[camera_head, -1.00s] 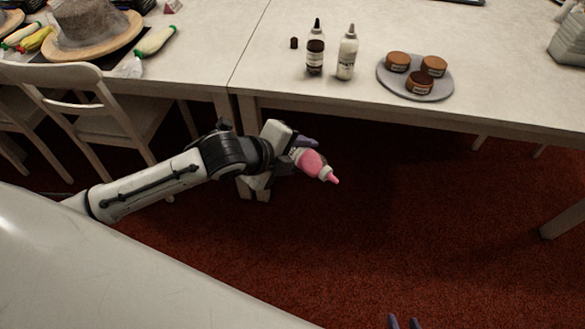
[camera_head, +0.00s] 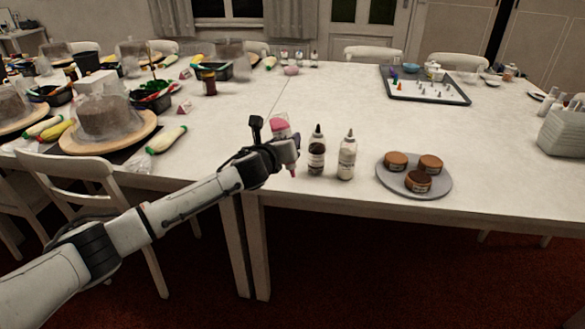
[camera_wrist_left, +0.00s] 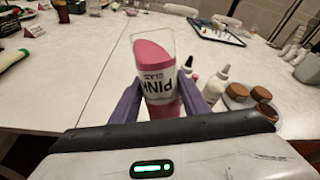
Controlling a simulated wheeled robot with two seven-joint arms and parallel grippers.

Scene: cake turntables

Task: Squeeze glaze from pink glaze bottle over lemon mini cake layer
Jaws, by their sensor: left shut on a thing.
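My left gripper (camera_head: 284,150) is shut on the pink glaze bottle (camera_head: 280,127), nozzle down, near the table's front edge and left of the other bottles. In the left wrist view the pink glaze bottle (camera_wrist_left: 158,75) stands between the two purple fingers, its label upside down. Several mini cake layers sit on a grey round plate (camera_head: 414,189) to the right: a cake at the left (camera_head: 396,161), one at the right (camera_head: 430,164) and a darker one in front (camera_head: 418,182). Their labels are too small to read, so I cannot tell which is lemon. My right gripper is not in view.
A dark glaze bottle (camera_head: 316,155) and a white glaze bottle (camera_head: 347,158) stand between my left gripper and the plate. A tray with small nozzles (camera_head: 425,98) lies farther back. The middle of the table is clear.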

